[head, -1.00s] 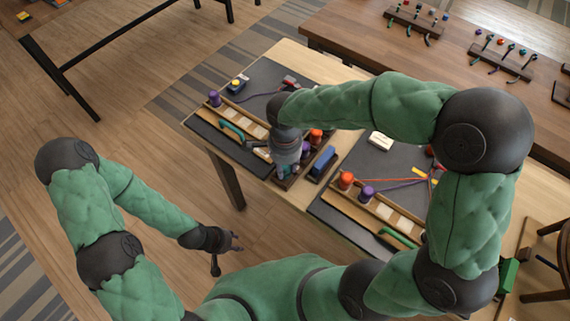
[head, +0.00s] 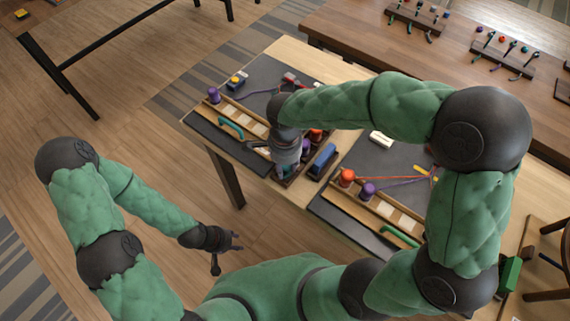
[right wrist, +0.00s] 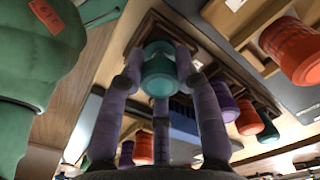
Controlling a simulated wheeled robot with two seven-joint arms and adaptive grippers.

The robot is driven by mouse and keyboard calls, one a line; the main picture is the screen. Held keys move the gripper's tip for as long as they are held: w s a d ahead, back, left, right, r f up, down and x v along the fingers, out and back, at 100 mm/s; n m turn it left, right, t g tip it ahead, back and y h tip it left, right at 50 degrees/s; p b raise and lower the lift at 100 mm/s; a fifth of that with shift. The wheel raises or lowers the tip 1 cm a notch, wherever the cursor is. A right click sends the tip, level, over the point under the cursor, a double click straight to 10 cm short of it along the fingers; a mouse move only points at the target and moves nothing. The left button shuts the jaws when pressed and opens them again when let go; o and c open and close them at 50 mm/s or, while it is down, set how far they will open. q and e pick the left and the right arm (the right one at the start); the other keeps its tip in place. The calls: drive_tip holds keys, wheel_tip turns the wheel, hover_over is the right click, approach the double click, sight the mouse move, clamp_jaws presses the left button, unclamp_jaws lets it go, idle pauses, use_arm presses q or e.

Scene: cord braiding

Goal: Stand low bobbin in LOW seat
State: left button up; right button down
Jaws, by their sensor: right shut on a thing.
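In the right wrist view my right gripper (right wrist: 158,72) has its fingers closed around a teal bobbin (right wrist: 160,78). A square wooden piece with a dark recess (right wrist: 150,28) shows right beyond the bobbin's end; I cannot tell whether they touch. In the head view my right gripper (head: 284,172) is low over the front of the left work board (head: 222,136), and my arm hides much of what lies beneath it. No label marking the LOW seat is readable. My left gripper (head: 236,241) hangs over the floor, away from the table, too small to read its fingers.
Purple (right wrist: 226,103), orange (right wrist: 248,120) and teal (right wrist: 267,132) bobbins stand close by the right gripper. Another orange bobbin (right wrist: 292,50) is at the right. A blue block (head: 323,160) lies right of the gripper. A second board with cords (head: 390,160) is further right.

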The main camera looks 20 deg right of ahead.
drive_tip(key=c, duration=0.8)
unclamp_jaws()
wheel_tip(320, 180, up, 12)
